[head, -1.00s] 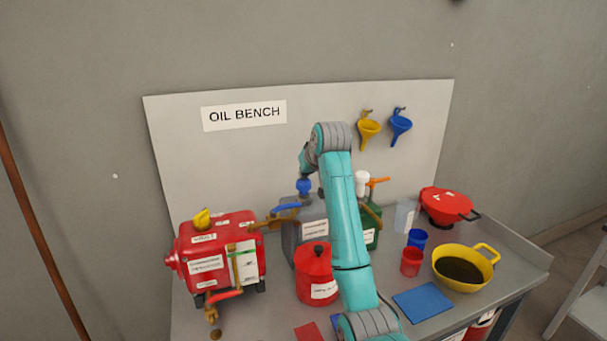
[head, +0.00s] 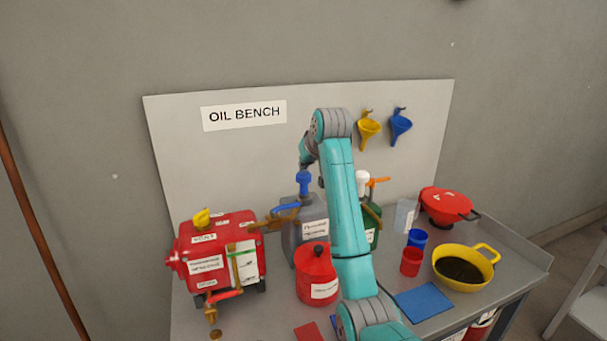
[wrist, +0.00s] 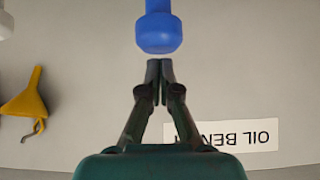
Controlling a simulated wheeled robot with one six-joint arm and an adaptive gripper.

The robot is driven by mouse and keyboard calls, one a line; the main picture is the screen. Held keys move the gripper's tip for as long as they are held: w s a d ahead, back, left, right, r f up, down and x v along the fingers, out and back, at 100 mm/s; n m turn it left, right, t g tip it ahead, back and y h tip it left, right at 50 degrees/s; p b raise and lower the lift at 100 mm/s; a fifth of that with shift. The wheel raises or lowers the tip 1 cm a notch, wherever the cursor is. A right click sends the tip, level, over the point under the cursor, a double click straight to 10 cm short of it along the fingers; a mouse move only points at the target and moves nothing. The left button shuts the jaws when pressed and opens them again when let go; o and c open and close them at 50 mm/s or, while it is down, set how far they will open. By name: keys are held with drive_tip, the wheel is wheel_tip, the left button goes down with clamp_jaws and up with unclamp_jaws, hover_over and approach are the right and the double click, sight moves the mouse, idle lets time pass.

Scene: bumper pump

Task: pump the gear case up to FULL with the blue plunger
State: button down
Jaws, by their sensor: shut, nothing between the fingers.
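The blue plunger (head: 303,178) stands up on its stem on top of a grey jug (head: 312,228) at the back of the bench. In the wrist view the blue plunger (wrist: 159,30) is just beyond my fingertips, with a narrow visible gap. My gripper (wrist: 160,66) is shut and empty, its fingertips together. In the head view it is mostly hidden by my arm, above the plunger. The red gear case (head: 210,250) sits at the left, with a white panel (head: 246,262) and a green mark on its front. Its level is too small to read.
A red can (head: 316,275) stands in front of the grey jug. A green jug (head: 371,225) with a white plunger (head: 362,184) is to the right, partly behind my arm. Cups, a yellow pan (head: 465,268) and a blue mat (head: 425,301) lie farther right.

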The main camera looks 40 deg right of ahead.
drive_tip(key=shift+r, duration=3.05)
